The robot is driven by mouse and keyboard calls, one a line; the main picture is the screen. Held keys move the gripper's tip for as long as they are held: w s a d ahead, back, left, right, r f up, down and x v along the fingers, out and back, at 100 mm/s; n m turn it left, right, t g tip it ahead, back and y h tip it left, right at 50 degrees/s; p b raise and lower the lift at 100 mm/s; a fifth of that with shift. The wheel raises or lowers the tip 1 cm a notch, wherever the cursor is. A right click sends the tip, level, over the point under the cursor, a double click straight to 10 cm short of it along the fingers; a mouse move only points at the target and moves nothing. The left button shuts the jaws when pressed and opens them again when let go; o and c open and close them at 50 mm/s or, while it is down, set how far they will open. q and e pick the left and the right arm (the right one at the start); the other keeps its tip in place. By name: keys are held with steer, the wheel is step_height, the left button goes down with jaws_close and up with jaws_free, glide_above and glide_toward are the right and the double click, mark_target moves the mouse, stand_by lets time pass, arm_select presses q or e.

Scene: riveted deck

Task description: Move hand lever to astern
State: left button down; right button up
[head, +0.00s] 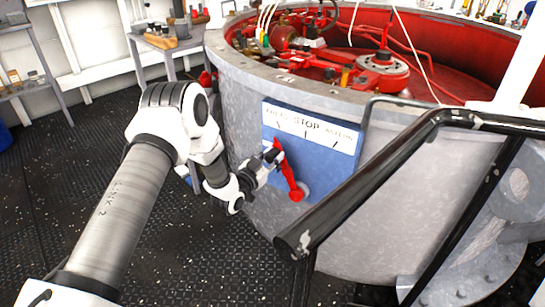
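The red hand lever (287,172) is on a blue panel (325,172) fixed to the side of a big round grey housing. Its round pivot is at the panel's lower part, and its upper end leans left, toward the AHEAD mark. The white label (311,126) above reads AHEAD, STOP and ASTERN from left to right, with a tick under each. My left gripper (270,157) is at the lever's upper part from the left, its fingertips close against it. Whether the fingers are closed around the lever is too small to tell. My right gripper is out of view.
A black handrail (370,185) runs diagonally in front of the housing, just right of the panel. Red machinery (380,72) fills the open top of the grey housing (232,75). A small table (165,42) with items stands behind. The dark floor at left is clear.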

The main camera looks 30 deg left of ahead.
arm_select(q)
steer(key=shift+d+r, duration=0.1)
steer(key=shift+d, duration=0.15)
steer(key=s+d+m+p, duration=0.1)
steer(key=d+m+p, duration=0.1)
steer(key=d+m, duration=0.8)
steer(key=shift+s+d+f, duration=0.2)
steer(key=shift+s+d, duration=0.15)
steer(key=shift+d, duration=1.65)
steer(key=c, duration=1.3)
jaws_free()
steer(key=o, duration=0.4)
steer(key=shift+d, duration=0.1)
steer(key=shift+p, duration=0.3)
